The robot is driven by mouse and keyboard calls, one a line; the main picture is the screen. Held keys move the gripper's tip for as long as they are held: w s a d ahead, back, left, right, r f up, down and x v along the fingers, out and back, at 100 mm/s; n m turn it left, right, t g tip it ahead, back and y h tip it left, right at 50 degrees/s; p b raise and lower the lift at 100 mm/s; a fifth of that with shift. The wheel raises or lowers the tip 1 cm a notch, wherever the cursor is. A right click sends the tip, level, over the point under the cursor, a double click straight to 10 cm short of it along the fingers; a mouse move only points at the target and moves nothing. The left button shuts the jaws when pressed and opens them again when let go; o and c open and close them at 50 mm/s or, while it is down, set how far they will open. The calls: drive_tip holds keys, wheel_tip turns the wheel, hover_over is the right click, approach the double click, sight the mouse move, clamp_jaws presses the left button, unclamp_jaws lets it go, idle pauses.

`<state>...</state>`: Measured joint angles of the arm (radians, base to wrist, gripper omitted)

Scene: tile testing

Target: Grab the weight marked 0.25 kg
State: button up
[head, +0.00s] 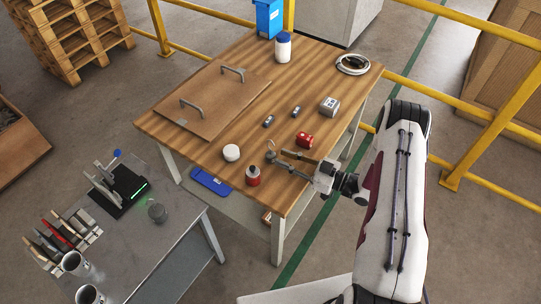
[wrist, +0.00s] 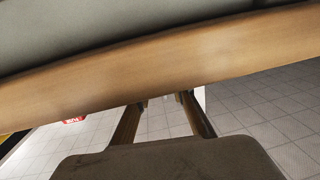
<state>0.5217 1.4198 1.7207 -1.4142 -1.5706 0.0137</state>
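A small grey metal piece with a hook or ring on top (head: 270,146) stands on the wooden table, right at my gripper's fingertips. It looks like a hooked weight; no marking on it is readable. My gripper (head: 277,157) reaches in from the right, low over the table, with its two fingers apart. Whether they touch the grey piece I cannot tell. In the wrist view my gripper (wrist: 164,100) also shows its fingers spread, with nothing clearly held between them. A large grey surface and a wood-coloured band fill the top of that view, too close to identify.
A board with handles (head: 212,98) lies at left.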

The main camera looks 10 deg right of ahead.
sight(271, 152)
drive_tip(key=shift+x, duration=1.75)
drive_tip(key=shift+w+r, duration=0.1)
drive_tip(key=shift+r, duration=0.1)
clamp_jaws()
